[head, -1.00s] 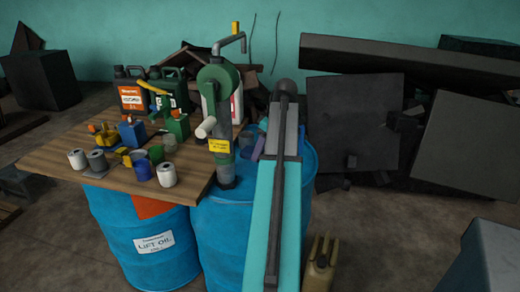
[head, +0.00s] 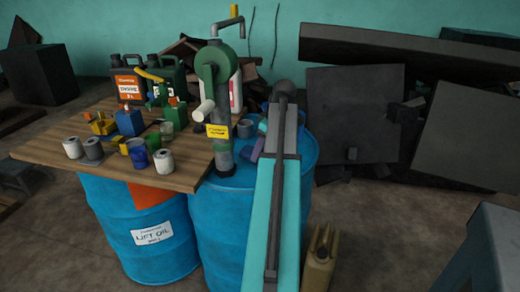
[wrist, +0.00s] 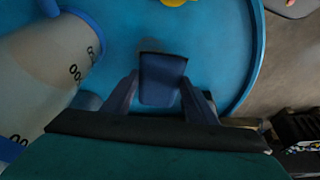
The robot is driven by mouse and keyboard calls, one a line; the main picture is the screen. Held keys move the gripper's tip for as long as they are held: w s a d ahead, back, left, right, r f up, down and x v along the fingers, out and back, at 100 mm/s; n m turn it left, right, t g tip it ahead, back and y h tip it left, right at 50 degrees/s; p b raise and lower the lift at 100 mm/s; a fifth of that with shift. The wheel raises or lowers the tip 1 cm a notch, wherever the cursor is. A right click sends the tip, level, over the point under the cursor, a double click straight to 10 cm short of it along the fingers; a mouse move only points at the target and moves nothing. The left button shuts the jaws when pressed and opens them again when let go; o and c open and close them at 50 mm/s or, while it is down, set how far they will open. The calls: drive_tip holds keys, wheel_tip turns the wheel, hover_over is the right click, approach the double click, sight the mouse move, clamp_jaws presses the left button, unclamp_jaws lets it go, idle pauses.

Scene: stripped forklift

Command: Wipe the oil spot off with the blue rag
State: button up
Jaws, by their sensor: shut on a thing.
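My gripper (wrist: 161,92) is shut on a dark blue folded piece, the blue rag (wrist: 162,78), which sits between its two fingers in the wrist view. Below it is the blue top of the right-hand drum (wrist: 215,45); I cannot tell whether the rag touches it. In the head view my arm reaches over this drum (head: 220,225), and a purple-blue bit at its left side may be a finger or the rag.
A wooden board (head: 60,148) carries cans, jugs and cups. A tan canister (head: 319,262) stands on the floor at right. Dark panels lean behind.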

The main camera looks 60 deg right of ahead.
drive_tip(key=shift+f, duration=1)
idle(1.1)
drive_tip(key=shift+s, duration=0.1)
drive_tip(key=shift+s+d+p, duration=0.2)
drive_tip(key=shift+s+d, duration=0.05)
drive_tip(key=shift+s, duration=0.6)
drive_tip(key=shift+s+d+p, duration=0.2)
drive_tip(key=shift+s+d, duration=0.05)
drive_tip(key=shift+s, duration=0.55)
drive_tip(key=shift+s, duration=0.15)
